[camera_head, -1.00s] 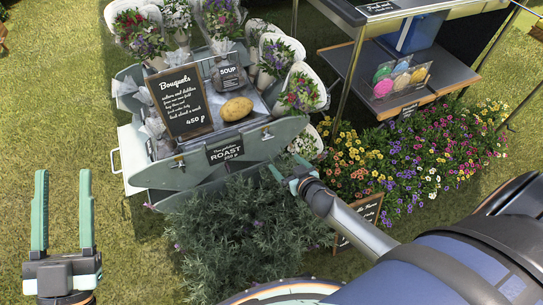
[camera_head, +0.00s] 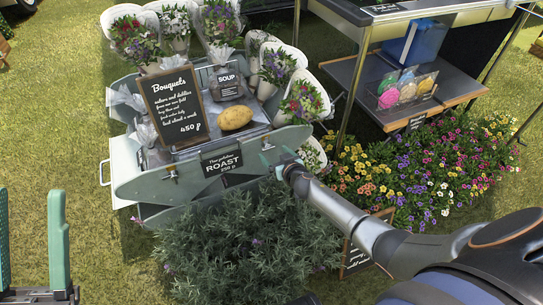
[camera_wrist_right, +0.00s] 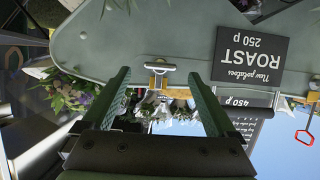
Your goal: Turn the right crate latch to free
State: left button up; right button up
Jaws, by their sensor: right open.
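The grey-green crate (camera_head: 135,187) stands on the grass with a front board. The right crate latch (camera_head: 266,144) is a small metal piece on the board's upper edge, right of the ROAST sign. My left gripper (camera_head: 30,195) is open and empty at the lower left.
A left latch (camera_head: 172,172) sits on the same board. The ROAST sign (camera_head: 222,161), Bouquets board (camera_head: 175,105) and a potato (camera_head: 235,118) are close by. Wrapped bouquets (camera_head: 303,101) stand behind. A leafy bush (camera_head: 250,245) lies below, flowers (camera_head: 420,175) to the right.

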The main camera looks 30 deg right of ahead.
aim_at(269, 149)
pick_arm(q)
jog(key=shift+w+d+f+n+b, duration=0.1)
jog(key=shift+f+n+b, duration=0.2)
jog(key=shift+f+b, duration=0.6)
pick_arm(e)
jog(key=shift+x, duration=1.5)
pick_arm(q)
jog(key=shift+f, duration=0.15)
pick_arm(e)
jog(key=shift+c, duration=0.4)
jog(key=c, duration=1.3)
